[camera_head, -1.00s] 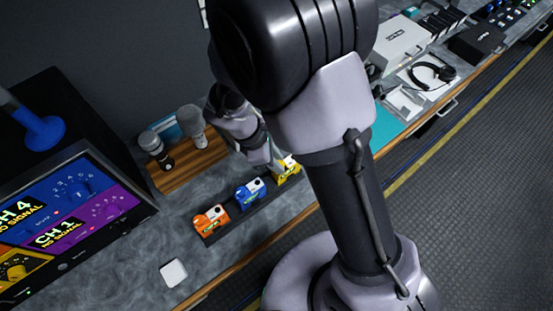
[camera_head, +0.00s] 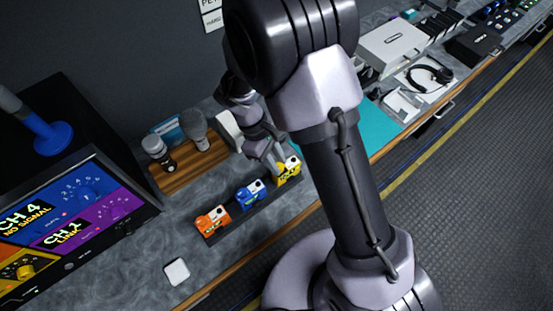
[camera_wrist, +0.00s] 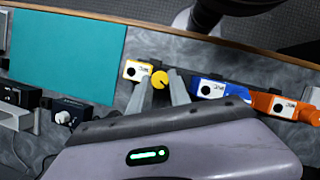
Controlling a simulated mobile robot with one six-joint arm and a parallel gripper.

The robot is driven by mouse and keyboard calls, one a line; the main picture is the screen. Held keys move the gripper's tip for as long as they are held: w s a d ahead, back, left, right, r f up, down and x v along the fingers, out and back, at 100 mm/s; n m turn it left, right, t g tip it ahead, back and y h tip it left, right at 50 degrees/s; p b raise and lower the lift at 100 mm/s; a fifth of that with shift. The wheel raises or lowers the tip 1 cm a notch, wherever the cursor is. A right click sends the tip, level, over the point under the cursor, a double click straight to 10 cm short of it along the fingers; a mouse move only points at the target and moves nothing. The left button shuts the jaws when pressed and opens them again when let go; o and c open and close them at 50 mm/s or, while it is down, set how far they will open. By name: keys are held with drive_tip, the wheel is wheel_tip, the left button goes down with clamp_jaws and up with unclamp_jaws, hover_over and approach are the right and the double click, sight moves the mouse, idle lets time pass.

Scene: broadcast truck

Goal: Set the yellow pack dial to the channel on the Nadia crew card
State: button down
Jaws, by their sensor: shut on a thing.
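The yellow pack (camera_head: 291,167) stands at the right end of a dark rack on the counter; its white face also shows in the wrist view (camera_wrist: 136,70). Its round yellow dial (camera_wrist: 159,80) sits between the fingertips of my gripper (camera_wrist: 163,84). My gripper (camera_head: 276,167) is shut on the dial, and the arm reaches down to it from above. The dial's pointer setting is too small to read. Cards on the wall (camera_head: 212,18) are cut off at the top, and I cannot make out a Nadia card.
Blue (camera_head: 250,194) and orange (camera_head: 212,221) packs stand beside the yellow one. A monitor (camera_head: 70,215) at left shows CH 4 NO SIGNAL and CH 1 LINK. Microphones stand on a wooden board (camera_head: 190,168) behind. A teal mat (camera_head: 378,130) lies to the right.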

drive_tip(key=m+g, duration=0.1)
drive_tip(key=m, duration=0.1)
drive_tip(key=m+y, duration=0.1)
drive_tip(key=m, duration=0.2)
drive_tip(key=shift+w+d+m+g, duration=0.2)
drive_tip(key=shift+m+g, duration=0.1)
drive_tip(key=shift+g, duration=0.1)
drive_tip(key=m+y, duration=0.1)
drive_tip(key=m, duration=0.1)
drive_tip(key=m+y, duration=0.1)
drive_tip(key=m, duration=0.2)
drive_tip(key=shift+d+m+g+y, duration=0.15)
drive_tip(key=shift+m+g+y, duration=0.15)
drive_tip(key=shift+m, duration=0.3)
drive_tip(key=c, duration=1.2)
unclamp_jaws()
drive_tip(key=p+v, duration=0.3)
drive_tip(key=v, duration=1.4)
drive_tip(key=shift+d+r+p, duration=0.15)
drive_tip(key=shift+r+p, duration=0.1)
drive_tip(key=shift+p, duration=0.15)
